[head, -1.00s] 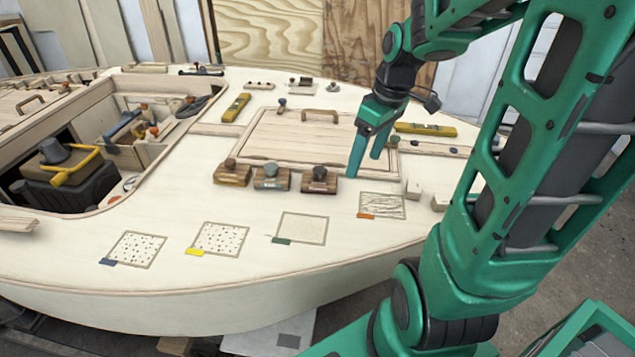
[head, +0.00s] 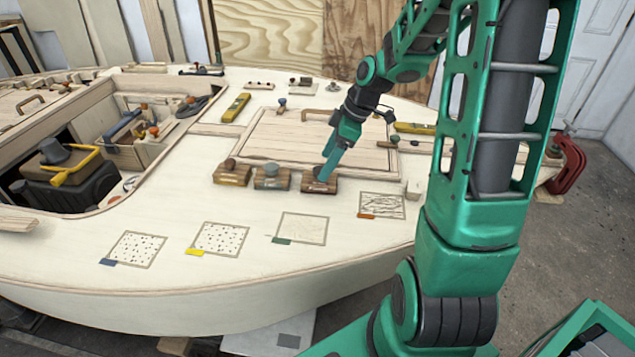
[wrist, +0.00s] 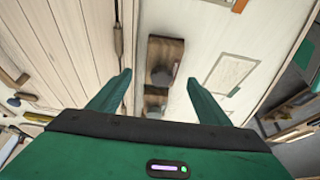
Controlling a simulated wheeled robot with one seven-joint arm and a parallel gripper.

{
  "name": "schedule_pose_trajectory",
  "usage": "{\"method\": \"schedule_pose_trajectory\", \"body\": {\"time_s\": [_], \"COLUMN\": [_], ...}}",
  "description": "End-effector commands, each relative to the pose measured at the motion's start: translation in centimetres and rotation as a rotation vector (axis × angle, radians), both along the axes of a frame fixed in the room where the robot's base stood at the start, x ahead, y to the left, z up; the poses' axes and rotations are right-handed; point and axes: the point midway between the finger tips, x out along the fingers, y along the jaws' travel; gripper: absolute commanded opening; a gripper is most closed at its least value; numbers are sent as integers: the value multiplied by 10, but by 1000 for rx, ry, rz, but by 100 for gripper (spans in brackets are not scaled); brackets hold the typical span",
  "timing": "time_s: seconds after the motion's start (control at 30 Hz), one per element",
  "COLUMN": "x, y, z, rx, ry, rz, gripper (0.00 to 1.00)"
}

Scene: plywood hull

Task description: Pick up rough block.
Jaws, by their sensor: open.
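Three wooden blocks with round knobs stand in a row on the pale deck: a left block (head: 232,180), a middle block (head: 272,184) with a grey-green knob, and a right block (head: 318,187) with a dark knob. Their labels are too small to read, so I cannot tell which is the rough block. My gripper (head: 325,172) is open and points down at the right block, its fingers partly covering that block's knob. In the wrist view, the right block (wrist: 180,50) shows between and beyond the open fingertips (wrist: 158,77). I cannot tell whether they touch it.
A hatch panel (head: 300,143) with raised edging lies just behind the blocks. Square patches with coloured tags, including an orange-tagged one (head: 382,205), mark the deck in front. A small pale block (head: 413,190) stands at the right. An open cockpit with tools is at the left.

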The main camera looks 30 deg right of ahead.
Motion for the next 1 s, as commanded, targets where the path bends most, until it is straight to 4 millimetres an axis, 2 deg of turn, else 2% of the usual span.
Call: {"method": "schedule_pose_trajectory", "body": {"time_s": [0.4, 0.67, 0.7, 0.9, 1.0], "x": [12, 13, 13, 13, 13], "y": [21, 21, 21, 21, 21], "z": [-42, -45, -45, -45, -45], "rx": [1, -1, -1, -1, 0], "ry": [2, 1, 1, 1, 0], "rz": [0, -1, -1, -1, -1], "gripper": [71, 71, 69, 22, 22]}}
